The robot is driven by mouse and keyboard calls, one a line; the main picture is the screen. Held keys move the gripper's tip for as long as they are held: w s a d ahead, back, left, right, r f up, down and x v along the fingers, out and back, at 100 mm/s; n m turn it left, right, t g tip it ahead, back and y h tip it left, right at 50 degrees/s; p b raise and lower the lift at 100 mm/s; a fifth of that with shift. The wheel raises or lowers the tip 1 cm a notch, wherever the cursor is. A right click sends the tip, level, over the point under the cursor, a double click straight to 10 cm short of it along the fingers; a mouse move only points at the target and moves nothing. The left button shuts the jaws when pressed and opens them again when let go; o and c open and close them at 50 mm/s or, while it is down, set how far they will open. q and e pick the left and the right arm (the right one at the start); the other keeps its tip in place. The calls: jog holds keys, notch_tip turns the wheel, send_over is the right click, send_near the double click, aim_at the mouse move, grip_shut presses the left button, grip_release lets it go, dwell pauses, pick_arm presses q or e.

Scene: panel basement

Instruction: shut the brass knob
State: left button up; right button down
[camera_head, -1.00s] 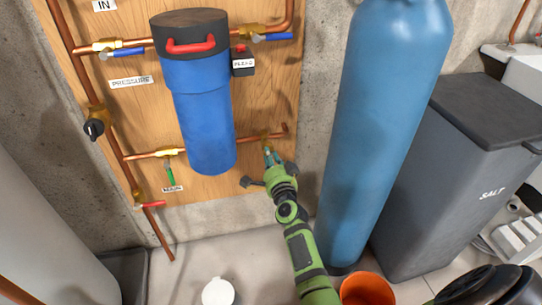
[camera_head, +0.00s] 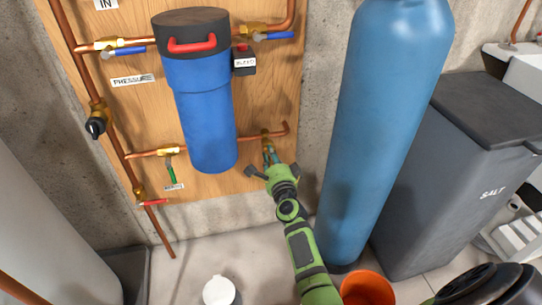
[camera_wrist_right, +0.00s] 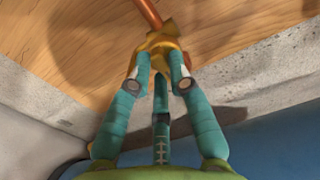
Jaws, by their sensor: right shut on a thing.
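The brass knob (camera_wrist_right: 160,44) sits on a copper pipe low on the wooden panel, right of the blue filter housing. In the head view the brass fitting (camera_head: 265,134) shows just beyond my fingertips. My right gripper (camera_head: 268,150), green with teal fingers, reaches up to it from below. In the right wrist view my right gripper's fingers (camera_wrist_right: 160,72) are closed around the brass knob, and their tips partly hide it. My left gripper does not show.
A blue filter housing (camera_head: 203,115) hangs left of my right gripper. A tall blue tank (camera_head: 385,120) stands close to its right. An orange bucket (camera_head: 367,289) and a white-lidded container (camera_head: 219,291) stand on the floor. A grey salt bin (camera_head: 450,185) is farther right.

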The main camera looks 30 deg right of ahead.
jog(key=c, duration=1.1)
grip_release()
jog(key=shift+c, duration=0.2)
jog(key=v, duration=0.8)
jog(key=shift+a+f, duration=0.1)
